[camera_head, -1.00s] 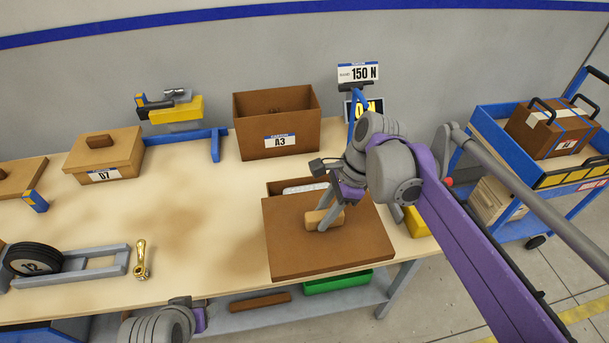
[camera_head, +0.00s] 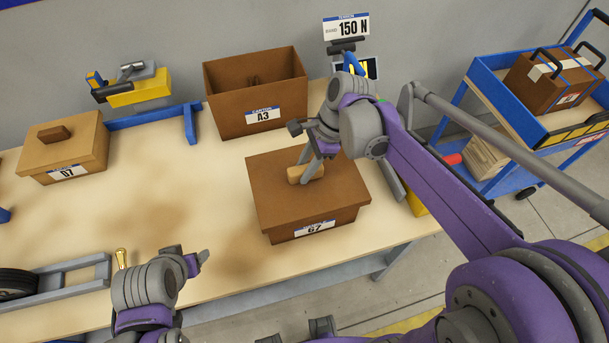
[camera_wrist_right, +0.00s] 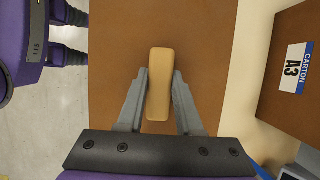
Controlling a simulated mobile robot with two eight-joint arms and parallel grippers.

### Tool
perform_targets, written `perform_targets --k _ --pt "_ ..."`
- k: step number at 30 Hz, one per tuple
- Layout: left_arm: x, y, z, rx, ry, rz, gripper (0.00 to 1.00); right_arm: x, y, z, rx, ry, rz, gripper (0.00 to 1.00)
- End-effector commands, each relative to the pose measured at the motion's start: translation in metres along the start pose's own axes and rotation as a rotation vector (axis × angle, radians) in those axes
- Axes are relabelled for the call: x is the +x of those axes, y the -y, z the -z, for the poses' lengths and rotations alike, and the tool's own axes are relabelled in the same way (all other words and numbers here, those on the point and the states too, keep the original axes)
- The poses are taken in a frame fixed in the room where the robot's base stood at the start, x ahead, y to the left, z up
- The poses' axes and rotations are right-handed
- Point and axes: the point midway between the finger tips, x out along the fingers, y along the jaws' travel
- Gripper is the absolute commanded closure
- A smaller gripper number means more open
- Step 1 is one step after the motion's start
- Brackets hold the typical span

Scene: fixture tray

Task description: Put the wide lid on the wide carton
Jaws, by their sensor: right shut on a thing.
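The wide lid (camera_head: 335,185) is a flat brown panel with a light wooden handle (camera_head: 297,173). It lies over the top of the wide carton (camera_head: 290,232), which bears the label 67, and looks level and lined up with it. My right gripper (camera_head: 312,172) is shut on the lid's handle; the right wrist view shows its two fingers on either side of the handle (camera_wrist_right: 159,85). Whether the lid is fully seated all round is hard to tell. My left gripper (camera_head: 200,258) is at the lower left, above the table's front edge, away from the carton; its jaw opening is unclear.
An open brown carton A3 (camera_head: 255,90) stands behind. A lidded carton 67-like box labelled 07 (camera_head: 65,150) stands at the left. A blue cart (camera_head: 540,110) stands right. The middle table is clear.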

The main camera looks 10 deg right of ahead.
Motion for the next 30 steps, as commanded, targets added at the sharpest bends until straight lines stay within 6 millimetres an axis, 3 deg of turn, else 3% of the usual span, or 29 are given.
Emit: perform_targets --k 8,20,21,26,30 --pt "0.002 0.000 -0.002 0.000 0.002 0.000 0.36 0.034 0.000 0.014 0.000 0.000 0.000 1.00" --pt "0.005 0.000 -0.005 0.000 0.005 0.000 0.36 0.040 0.000 0.016 0.000 0.000 -0.001 1.00" --pt "0.005 0.000 -0.005 0.000 0.005 0.000 0.36 0.040 0.000 0.017 0.000 0.000 0.000 0.64" --pt "0.004 0.000 -0.005 0.000 0.004 0.000 0.36 0.039 0.000 0.016 0.000 0.000 0.000 0.36" --pt "0.004 0.000 -0.004 0.000 0.004 0.000 0.36 0.039 0.000 0.016 0.000 0.000 0.000 0.36"
